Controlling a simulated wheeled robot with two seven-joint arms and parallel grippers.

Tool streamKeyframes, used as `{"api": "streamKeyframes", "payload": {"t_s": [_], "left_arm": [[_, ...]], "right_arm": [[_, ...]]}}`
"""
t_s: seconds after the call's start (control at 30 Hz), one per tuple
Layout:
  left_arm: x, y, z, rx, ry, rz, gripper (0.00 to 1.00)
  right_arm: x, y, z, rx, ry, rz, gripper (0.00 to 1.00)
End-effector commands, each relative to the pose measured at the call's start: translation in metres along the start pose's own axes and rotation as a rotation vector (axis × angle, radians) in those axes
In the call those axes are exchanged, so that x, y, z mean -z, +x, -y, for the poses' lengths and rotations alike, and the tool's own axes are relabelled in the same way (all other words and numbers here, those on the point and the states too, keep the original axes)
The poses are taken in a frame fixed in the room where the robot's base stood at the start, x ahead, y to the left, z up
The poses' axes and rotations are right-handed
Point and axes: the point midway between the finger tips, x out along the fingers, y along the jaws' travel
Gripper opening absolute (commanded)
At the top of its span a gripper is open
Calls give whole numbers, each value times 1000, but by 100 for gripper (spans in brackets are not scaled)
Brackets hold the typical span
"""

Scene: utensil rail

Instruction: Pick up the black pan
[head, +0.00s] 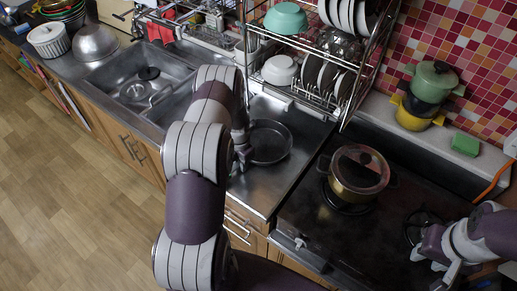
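The black pan (271,142) lies on the metal counter in the middle of the head view, below the dish rack. It is round, shallow and looks empty. My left gripper (242,158) is at the pan's left edge, low over the counter. My own arm hides part of that side, so the pan's handle is not clearly visible. I cannot tell whether the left fingers are closed on anything. My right gripper (430,268) is over the dark stove at the lower right, away from the pan. Its fingers are apart with nothing between them.
A lidded pot (358,173) sits on the stove (310,222) right of the pan. A dish rack (345,95) with plates and bowls stands behind the pan. The sink (140,75) is at left. Stacked pots (432,85) and a green sponge (466,144) sit on the back ledge.

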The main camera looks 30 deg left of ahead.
Motion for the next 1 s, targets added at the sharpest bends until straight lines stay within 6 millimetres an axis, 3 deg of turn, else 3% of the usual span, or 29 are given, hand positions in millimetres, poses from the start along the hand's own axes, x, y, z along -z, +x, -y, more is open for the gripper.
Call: {"api": "streamKeyframes", "payload": {"t_s": [0.47,0.83,1.0], "left_arm": [[-1,-4,-1,-2,0,2,0],[-1,-39,-1,-2,0,3,0],[7,-51,16,-1,0,2,0]], "right_arm": [[0,2,0,0,0,0,37],[-2,17,0,0,0,0,37],[-2,21,0,0,0,0,37]]}}
